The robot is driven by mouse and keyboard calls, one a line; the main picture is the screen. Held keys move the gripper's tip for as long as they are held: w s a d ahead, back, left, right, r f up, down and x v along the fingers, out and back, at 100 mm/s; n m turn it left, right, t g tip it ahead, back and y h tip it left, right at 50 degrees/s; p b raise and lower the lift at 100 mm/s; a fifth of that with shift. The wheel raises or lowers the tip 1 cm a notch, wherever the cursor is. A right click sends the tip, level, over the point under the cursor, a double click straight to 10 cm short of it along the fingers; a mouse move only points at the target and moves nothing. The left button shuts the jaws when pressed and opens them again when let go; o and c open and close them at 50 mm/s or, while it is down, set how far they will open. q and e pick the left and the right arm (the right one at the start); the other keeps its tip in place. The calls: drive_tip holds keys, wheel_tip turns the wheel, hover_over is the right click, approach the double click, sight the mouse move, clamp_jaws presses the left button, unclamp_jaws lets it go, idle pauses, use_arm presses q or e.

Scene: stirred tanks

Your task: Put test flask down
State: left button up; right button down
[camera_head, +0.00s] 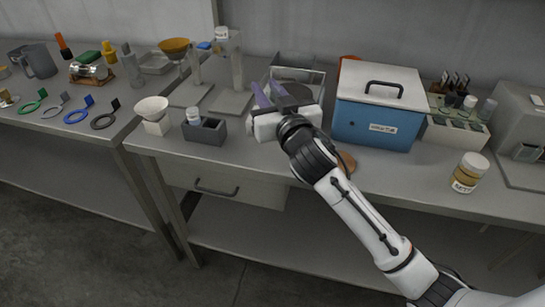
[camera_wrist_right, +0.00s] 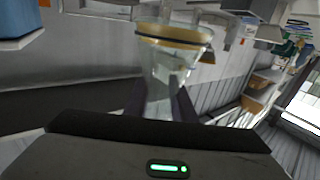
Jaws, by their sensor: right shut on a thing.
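My right gripper (camera_head: 264,92) is above the bench, left of the blue box. In the right wrist view its two dark fingers (camera_wrist_right: 163,108) are shut on a clear glass vessel, which I take as the test flask (camera_wrist_right: 168,75). The flask narrows towards the fingers and widens away from them, with a yellowish band and a dark ring at its wide end. In the head view I cannot make out the flask clearly against the clear-walled container behind the gripper. My left gripper is not in view.
The blue box (camera_head: 372,127) with a grey lid stands right of my gripper. A clear-walled container (camera_head: 312,78) is behind the gripper. A grey holder (camera_head: 205,132) and white funnel (camera_head: 152,109) stand to the left. A labelled jar (camera_head: 467,174) stands near the front right.

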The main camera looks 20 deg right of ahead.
wheel_tip(320, 180, down, 10)
drive_tip(key=shift+r+b, duration=0.25)
drive_tip(key=shift+b, duration=0.55)
drive_tip(key=shift+f, duration=0.2)
drive_tip(key=c, duration=1.5)
unclamp_jaws()
